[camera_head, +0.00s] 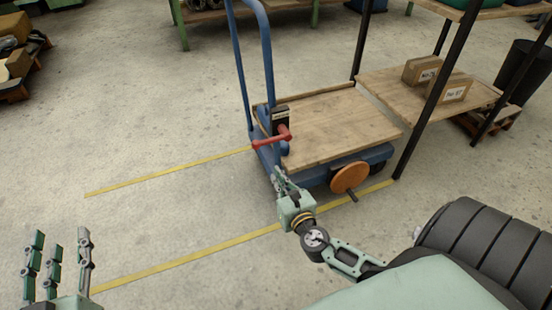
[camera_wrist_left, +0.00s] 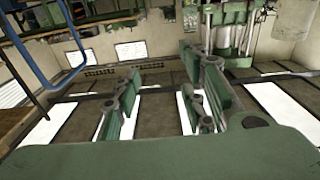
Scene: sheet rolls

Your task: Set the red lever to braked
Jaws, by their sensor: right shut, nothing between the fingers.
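The red lever (camera_head: 271,139) is on a dark bracket (camera_head: 281,114) at the near left corner of a blue cart (camera_head: 325,172) with a wooden deck (camera_head: 335,125). The lever's arm points left in the head view, with a knob at its left end. My right gripper (camera_head: 280,176) is shut and empty, just below the lever in the picture; a small gap seems to show between them. My left gripper (camera_head: 61,243) is open and empty over bare floor at the bottom left. Its spread fingers also show in the left wrist view (camera_wrist_left: 165,90).
An orange disc with a dark handle (camera_head: 349,177) sits at the cart's near side. A shelf with cardboard boxes (camera_head: 447,87) stands close on the right. Yellow floor lines (camera_head: 180,168) run left from the cart. The floor to the left is clear.

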